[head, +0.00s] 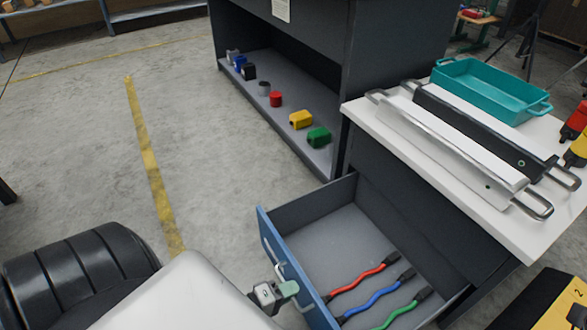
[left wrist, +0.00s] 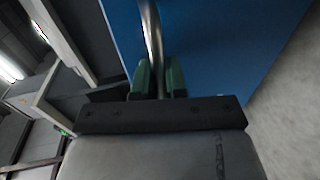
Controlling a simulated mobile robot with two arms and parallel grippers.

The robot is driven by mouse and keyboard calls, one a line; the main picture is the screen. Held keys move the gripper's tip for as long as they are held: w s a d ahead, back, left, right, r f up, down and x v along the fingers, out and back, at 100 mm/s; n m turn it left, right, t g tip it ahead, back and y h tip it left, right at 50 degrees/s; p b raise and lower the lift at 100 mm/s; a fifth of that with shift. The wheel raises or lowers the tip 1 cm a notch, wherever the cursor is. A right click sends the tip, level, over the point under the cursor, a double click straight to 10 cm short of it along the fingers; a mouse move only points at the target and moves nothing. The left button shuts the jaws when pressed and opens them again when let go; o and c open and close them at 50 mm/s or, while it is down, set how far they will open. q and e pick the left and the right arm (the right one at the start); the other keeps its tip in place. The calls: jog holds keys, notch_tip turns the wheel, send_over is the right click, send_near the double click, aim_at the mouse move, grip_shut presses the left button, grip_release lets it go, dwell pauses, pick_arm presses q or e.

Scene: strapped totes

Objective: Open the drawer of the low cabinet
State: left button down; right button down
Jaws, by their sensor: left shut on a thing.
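The low cabinet (head: 400,195) has a white top and dark sides. Its drawer (head: 300,222) is pulled out, and its inside shows. The drawer has a blue front (head: 285,255), which also fills the upper part of the left wrist view (left wrist: 215,45). My left gripper (head: 287,290) is at the drawer front. In the left wrist view its green fingertips (left wrist: 159,80) are shut on the metal handle (left wrist: 153,35), one on each side of the bar. My right gripper is not in view.
In the drawer lie a red (head: 358,280), a blue (head: 375,297) and a green cable (head: 402,312). On the cabinet top are a teal tray (head: 490,92) and long handled bars. A dark shelf (head: 290,130) holds small coloured parts.

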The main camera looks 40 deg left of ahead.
pick_arm(q)
jog(key=c, duration=1.2)
grip_release()
